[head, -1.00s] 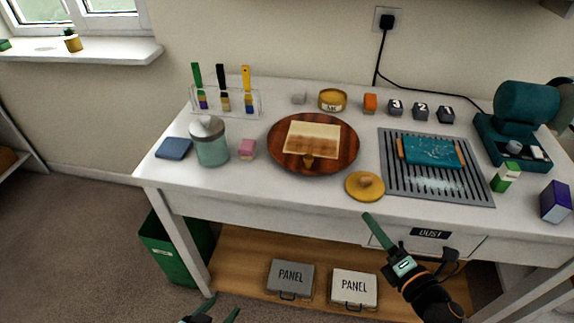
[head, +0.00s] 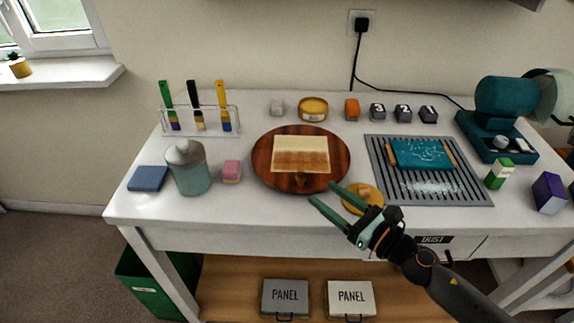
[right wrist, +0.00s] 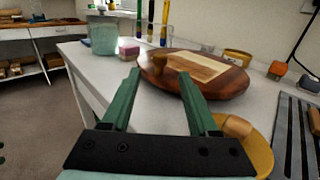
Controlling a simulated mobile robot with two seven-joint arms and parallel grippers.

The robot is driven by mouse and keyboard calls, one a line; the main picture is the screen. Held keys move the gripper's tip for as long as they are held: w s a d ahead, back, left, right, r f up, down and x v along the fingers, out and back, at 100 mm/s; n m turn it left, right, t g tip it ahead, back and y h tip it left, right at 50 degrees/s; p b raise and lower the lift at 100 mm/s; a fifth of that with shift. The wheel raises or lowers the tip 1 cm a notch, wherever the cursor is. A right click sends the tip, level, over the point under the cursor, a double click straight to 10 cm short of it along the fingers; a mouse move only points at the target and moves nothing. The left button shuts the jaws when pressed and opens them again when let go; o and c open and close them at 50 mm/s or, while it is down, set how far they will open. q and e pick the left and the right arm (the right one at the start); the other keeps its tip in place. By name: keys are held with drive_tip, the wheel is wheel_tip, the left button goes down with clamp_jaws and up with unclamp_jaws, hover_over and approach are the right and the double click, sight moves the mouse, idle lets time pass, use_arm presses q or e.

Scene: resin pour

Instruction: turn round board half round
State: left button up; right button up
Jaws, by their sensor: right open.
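The round board (head: 264,170) is a dark reddish-brown wooden disc lying on the white table. On it lies a pale rectangular panel (head: 301,147) with a brown lower band, and a small brown knob (head: 301,179) stands near the board's front edge. My right gripper (head: 323,193) is open and empty, with green fingers just in front of the board's front right edge. In the right wrist view the board (right wrist: 222,84) lies ahead of the fingertips (right wrist: 160,82), and the knob (right wrist: 168,62) shows between them. My left gripper is out of view.
A yellow lid (head: 372,207) with a knob lies beside the right gripper. A grey slatted rack (head: 450,188) holds a teal piece (head: 421,153) at right. A glass jar (head: 190,174), pink block (head: 232,171) and brush stand (head: 200,132) stand left of the board.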

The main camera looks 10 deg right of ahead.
sight(297, 174)
drive_tip(key=p+x, duration=0.2)
drive_tip(key=x, duration=0.9)
drive_tip(key=shift+w+a, duration=0.1)
drive_tip(key=shift+w, duration=0.2)
drive_tip(key=shift+c, duration=0.2)
clamp_jaws()
idle(0.8)
